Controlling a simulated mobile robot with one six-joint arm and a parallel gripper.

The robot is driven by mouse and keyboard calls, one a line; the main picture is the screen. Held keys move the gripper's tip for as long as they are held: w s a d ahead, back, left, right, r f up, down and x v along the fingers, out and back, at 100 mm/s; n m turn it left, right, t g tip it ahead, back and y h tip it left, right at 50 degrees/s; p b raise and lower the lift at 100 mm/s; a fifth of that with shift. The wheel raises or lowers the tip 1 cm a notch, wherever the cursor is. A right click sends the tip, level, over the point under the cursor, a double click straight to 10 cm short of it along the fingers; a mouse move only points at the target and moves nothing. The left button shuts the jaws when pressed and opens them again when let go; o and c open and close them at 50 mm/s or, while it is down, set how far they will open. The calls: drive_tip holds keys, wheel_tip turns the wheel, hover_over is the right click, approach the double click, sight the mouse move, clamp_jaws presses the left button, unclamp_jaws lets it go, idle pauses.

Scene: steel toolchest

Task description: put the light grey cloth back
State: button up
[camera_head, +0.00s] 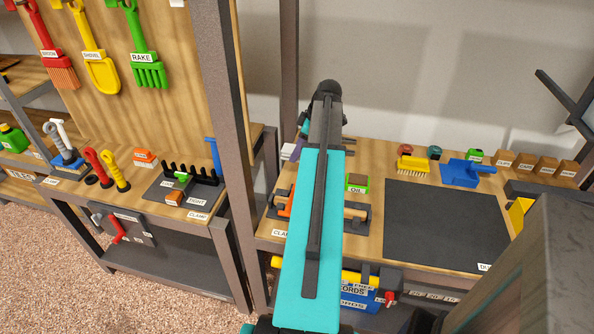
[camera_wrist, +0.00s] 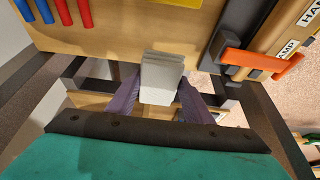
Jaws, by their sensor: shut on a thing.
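The light grey cloth (camera_wrist: 162,80) is a small folded block in the middle of the wrist view. My gripper (camera_wrist: 160,92) is shut on it, with a purple finger on each side. The cloth is held in front of the edge of a wooden board, and I cannot tell whether it touches it. In the head view my turquoise arm covers most of the gripper. Only a bit of pale and purple (camera_head: 291,150) shows left of the arm, above the right bench.
An orange clamp (camera_wrist: 262,62) lies close to the right of the cloth. The right bench holds a dark mat (camera_head: 440,222), a yellow brush (camera_head: 412,165), a blue dustpan (camera_head: 462,174) and an oil box (camera_head: 357,183). A dark post (camera_head: 222,100) stands left of my arm.

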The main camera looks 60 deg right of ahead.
hover_over(294, 175)
drive_tip(key=s, duration=0.1)
drive_tip(key=shift+s+d+f, duration=0.1)
drive_tip(key=shift+f, duration=1.15)
drive_tip(key=shift+s+d+f, duration=0.1)
drive_tip(key=shift+f, duration=1.15)
drive_tip(key=shift+f+p, duration=0.5)
drive_tip(key=shift+f, duration=1.35)
drive_tip(key=shift+f, duration=0.15)
drive_tip(key=o, duration=1)
drive_tip(key=shift+b+v, duration=0.85)
drive_tip(key=shift+v, duration=5.3)
drive_tip(key=shift+w, duration=0.1)
